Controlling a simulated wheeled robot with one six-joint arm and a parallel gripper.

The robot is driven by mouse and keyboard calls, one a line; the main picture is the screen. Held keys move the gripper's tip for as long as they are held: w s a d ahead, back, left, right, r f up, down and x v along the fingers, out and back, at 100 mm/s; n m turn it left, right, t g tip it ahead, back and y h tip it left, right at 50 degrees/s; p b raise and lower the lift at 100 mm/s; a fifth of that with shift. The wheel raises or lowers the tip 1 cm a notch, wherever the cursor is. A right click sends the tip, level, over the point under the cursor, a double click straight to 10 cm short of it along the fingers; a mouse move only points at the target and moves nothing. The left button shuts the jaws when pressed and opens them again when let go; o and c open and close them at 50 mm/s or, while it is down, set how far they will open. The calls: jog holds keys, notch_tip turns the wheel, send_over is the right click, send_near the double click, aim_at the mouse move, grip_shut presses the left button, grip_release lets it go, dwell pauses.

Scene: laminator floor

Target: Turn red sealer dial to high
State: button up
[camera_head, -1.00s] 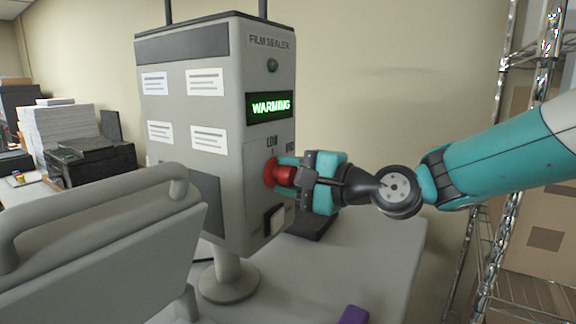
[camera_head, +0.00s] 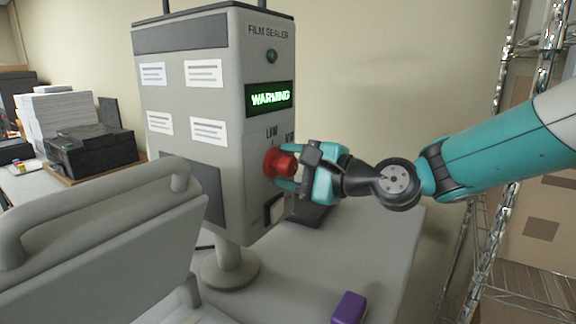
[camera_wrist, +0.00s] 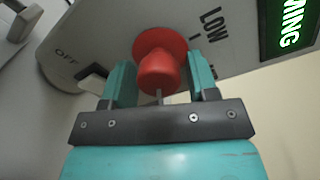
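The red sealer dial (camera_head: 280,164) is on the front of the grey film sealer (camera_head: 185,130), below a green display (camera_head: 270,97) reading WARMING. In the wrist view the dial (camera_wrist: 160,60) sits between the two teal fingers, near their tips. My gripper (camera_head: 297,168) is at the dial from the right, its fingers apart on either side; a narrow gap shows at the right finger. I cannot tell where the dial points.
A grey handrail-like bar (camera_head: 95,205) stands at front left. A purple block (camera_head: 349,308) lies on the table (camera_head: 385,250). A wire rack (camera_head: 480,235) stands at right. A black printer (camera_head: 92,150) and paper stacks (camera_head: 55,115) are at far left.

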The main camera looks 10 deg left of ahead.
jog(key=shift+o, duration=0.6)
jog(key=shift+s, duration=0.1)
jog(key=b+v, duration=0.7)
jog(key=v, duration=1)
jog(key=shift+d, duration=0.15)
jog(key=shift+r, duration=0.1)
jog(key=s+d+f+n+g+h, duration=0.2)
jog(key=s+d+f+n+h, duration=0.3)
jog(key=s, duration=0.5)
jog(key=s+d+f+n+g+h, duration=0.3)
jog(key=s+d+f+n+h, duration=0.2)
jog(key=s+f+n, duration=0.5)
jog(key=f+h, duration=0.1)
jog(key=h, duration=0.1)
jog(key=shift+s+d+h, duration=0.2)
jog(key=shift+s+h, duration=0.1)
